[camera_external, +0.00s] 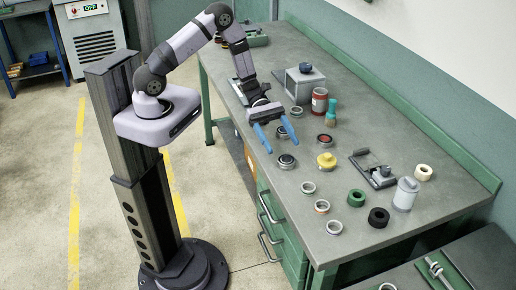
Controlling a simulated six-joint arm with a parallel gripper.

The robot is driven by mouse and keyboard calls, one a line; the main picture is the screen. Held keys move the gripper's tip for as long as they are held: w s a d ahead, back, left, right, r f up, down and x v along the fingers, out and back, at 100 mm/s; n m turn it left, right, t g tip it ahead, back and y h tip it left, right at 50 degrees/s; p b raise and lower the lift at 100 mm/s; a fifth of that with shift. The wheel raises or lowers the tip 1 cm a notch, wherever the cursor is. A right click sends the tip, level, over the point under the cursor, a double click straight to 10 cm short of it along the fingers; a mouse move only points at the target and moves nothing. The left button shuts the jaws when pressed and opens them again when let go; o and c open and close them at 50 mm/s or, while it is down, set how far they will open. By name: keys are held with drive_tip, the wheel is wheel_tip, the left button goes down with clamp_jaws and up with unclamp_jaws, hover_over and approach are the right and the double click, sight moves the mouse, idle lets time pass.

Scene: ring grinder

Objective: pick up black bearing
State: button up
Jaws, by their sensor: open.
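My gripper (281,145) is open and empty, with its two blue fingers pointing down over the near-left part of the bench. A metal ring with a dark centre (286,161) lies just below the fingertips in the picture. Another small dark-centred ring (281,132) shows between the fingers, partly covered by them. A plain thick black ring (378,217) lies flat at the right, well apart from my gripper. I cannot tell for sure which of these is the black bearing. The height of the fingertips above the bench is hard to judge.
Around lie a red-centred ring (326,139), a yellow piece (326,161), pale rings (308,187), a green ring (356,197) and a white roll (423,172). A white canister (405,194) stands right.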

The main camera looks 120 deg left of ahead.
sight(285, 158)
drive_tip(key=shift+f, duration=0.15)
drive_tip(key=shift+f, duration=0.55)
drive_tip(key=shift+f+p, duration=0.55)
drive_tip(key=shift+f, duration=0.4)
drive_tip(key=shift+p+x, duration=0.8)
drive_tip(key=shift+x, duration=0.15)
drive_tip(key=shift+w+d+f, duration=0.2)
drive_tip(key=shift+w+d, duration=0.15)
drive_tip(key=c, duration=1.3)
